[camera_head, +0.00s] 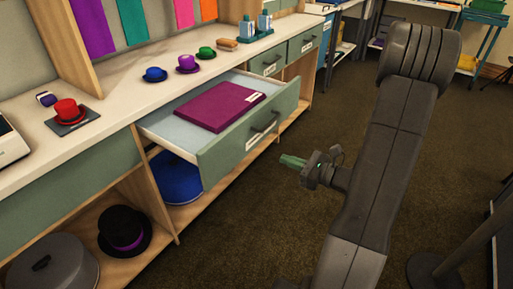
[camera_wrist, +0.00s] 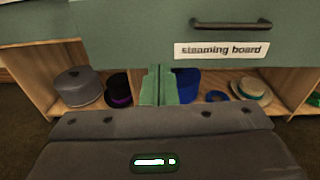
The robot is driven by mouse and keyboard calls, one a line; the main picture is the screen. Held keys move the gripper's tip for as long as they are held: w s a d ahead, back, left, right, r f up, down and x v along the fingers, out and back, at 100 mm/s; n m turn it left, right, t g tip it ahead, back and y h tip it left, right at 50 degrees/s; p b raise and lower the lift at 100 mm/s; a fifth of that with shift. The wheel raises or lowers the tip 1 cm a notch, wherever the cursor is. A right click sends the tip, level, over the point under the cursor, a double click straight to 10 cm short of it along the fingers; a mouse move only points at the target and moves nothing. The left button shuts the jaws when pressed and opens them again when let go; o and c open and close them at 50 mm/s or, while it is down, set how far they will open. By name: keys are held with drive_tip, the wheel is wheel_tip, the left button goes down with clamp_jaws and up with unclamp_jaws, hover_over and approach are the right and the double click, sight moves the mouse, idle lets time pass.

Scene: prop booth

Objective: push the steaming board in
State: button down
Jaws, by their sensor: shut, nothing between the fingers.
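The steaming board drawer (camera_head: 236,150) is pulled out from the counter, and a flat purple board (camera_head: 219,106) lies inside it. Its green front has a dark bar handle (camera_head: 264,131). In the wrist view, the drawer front (camera_wrist: 130,32) fills the top, with the handle (camera_wrist: 231,24) and a label (camera_wrist: 222,50) reading "steaming board" right of centre. My gripper (camera_head: 283,160) is shut and empty, with green fingers. It is in front of the drawer and lower than the handle, apparently apart from the front. In the wrist view my gripper (camera_wrist: 158,72) points at the drawer's lower edge.
The countertop (camera_head: 112,80) carries small coloured hats, including a red one (camera_head: 67,111), and bottles (camera_head: 256,24). Another labelled drawer (camera_head: 268,62) is closed. The carpet in front is clear.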

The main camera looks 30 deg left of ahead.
drive_tip(key=w, duration=0.2)
drive_tip(key=m+t+b, duration=0.1)
drive_tip(key=b, duration=0.2)
approach(244, 138)
drive_tip(key=shift+y, duration=0.3)
drive_tip(key=a, duration=0.6)
drive_tip(key=shift+w+a+f, duration=0.2)
drive_tip(key=shift+w+a, duration=0.15)
drive_tip(key=shift+a, duration=0.05)
